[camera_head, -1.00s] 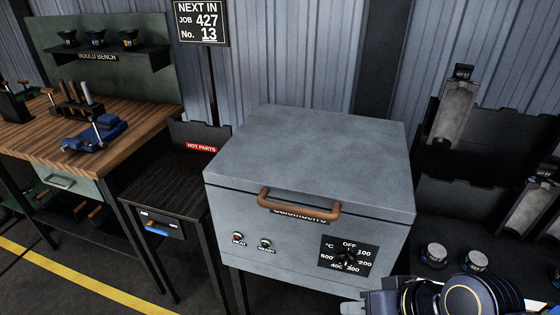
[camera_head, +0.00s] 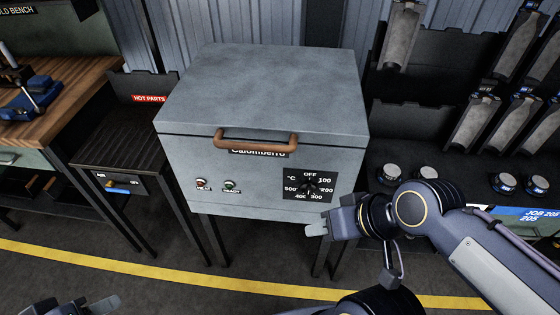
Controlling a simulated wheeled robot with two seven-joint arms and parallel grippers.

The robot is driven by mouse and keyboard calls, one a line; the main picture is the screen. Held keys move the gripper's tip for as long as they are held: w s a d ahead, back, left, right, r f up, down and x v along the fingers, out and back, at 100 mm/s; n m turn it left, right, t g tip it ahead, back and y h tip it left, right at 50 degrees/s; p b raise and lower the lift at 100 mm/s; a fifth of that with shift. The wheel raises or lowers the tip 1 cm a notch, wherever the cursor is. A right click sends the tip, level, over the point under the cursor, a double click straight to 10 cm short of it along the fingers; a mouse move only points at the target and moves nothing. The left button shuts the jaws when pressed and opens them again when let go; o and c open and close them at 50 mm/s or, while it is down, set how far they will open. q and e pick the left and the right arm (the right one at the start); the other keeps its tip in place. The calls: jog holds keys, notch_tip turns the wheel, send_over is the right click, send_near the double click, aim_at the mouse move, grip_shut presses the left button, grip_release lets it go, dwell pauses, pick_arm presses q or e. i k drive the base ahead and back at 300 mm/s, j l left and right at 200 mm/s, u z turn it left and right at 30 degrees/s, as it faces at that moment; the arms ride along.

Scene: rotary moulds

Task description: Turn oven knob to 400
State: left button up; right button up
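The grey oven (camera_head: 262,90) stands in the middle with its lid down. Its black dial plate (camera_head: 290,177) is on the front at the lower right, marked OFF, 100, 200, 300, 400 and 500. The black knob (camera_head: 311,187) is at the centre of the plate; its exact pointing is too small to read. My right gripper (camera_head: 317,230) is just below the dial, apart from the knob in the picture, fingertips toward the left. Its finger gap cannot be made out. My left gripper (camera_head: 100,306) shows only partly at the bottom left edge.
A copper-coloured handle (camera_head: 256,141) sticks out from the oven front above the HEAT and READY lamps (camera_head: 230,185). A dark hot parts stand (camera_head: 110,150) is at left, beside the wooden bench (camera_head: 75,85). Racks with metal moulds (camera_head: 470,125) stand at right.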

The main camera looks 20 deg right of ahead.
aim_at(308, 188)
jog(key=i+j+z, duration=0.15)
jog(key=z, duration=0.2)
jog(key=i+j+z, duration=0.1)
jog(key=j+z, duration=0.3)
jog(key=l+z, duration=0.1)
jog(key=z, duration=0.7)
